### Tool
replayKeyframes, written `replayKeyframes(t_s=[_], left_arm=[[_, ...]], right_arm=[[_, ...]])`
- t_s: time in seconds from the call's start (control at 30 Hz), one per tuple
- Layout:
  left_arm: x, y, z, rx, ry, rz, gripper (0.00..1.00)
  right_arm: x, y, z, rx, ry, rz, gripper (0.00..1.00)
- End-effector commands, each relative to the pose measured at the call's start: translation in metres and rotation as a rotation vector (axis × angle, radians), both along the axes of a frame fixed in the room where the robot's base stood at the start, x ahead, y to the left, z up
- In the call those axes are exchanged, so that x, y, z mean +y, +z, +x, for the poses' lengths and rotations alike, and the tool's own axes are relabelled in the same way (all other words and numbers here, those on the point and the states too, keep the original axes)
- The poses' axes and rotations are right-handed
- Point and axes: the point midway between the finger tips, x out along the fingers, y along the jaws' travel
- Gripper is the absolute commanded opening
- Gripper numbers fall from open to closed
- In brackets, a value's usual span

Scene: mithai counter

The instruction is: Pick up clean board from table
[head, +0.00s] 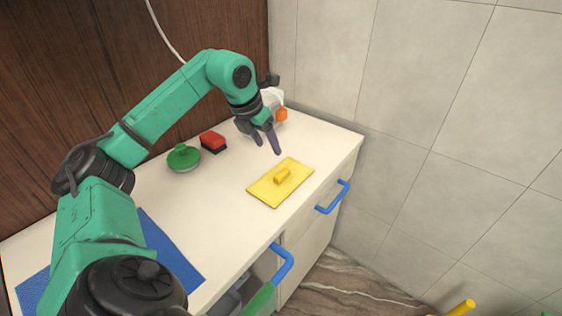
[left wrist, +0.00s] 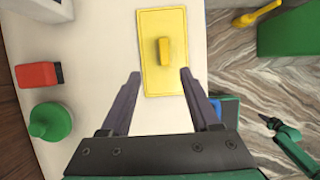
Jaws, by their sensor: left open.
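The clean board is a flat yellow rectangle (head: 266,190) with a raised yellow block handle (head: 282,176) in its middle. It lies on the white counter top near the front right edge. In the left wrist view the board (left wrist: 150,30) lies ahead of the fingers, with its handle (left wrist: 164,52) upright in the picture. My left gripper (head: 268,146) is open and empty, above the counter and just behind the board. Its two fingers (left wrist: 157,88) point toward the board in the left wrist view, spread about the board's width. My right gripper cannot be made out in the head view.
A green round lidded item (head: 184,159) and a red and black block (head: 213,142) stand on the counter (head: 215,215) behind. A white item with an orange part (head: 281,115) is at the back right. A blue mat (head: 170,250) lies at the left. Blue drawer handles (head: 334,198) stick out in front.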

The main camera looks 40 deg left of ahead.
Motion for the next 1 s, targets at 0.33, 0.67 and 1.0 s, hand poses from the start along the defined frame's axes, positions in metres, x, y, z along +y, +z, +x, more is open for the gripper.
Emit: replayKeyframes(t_s=[0.33,0.67,1.0], left_arm=[[0.000,-0.064,0.024,0.011,0.002,0.003,0.62],[-0.004,-0.112,0.042,0.011,0.001,0.000,0.62],[-0.002,-0.136,0.050,0.006,0.001,0.006,0.62]], right_arm=[[-0.015,0.012,-0.016,0.028,-0.001,-0.022,0.00],[-0.010,0.037,-0.007,0.012,-0.004,-0.015,0.00],[-0.004,0.036,-0.005,0.009,-0.001,-0.007,0.00]])
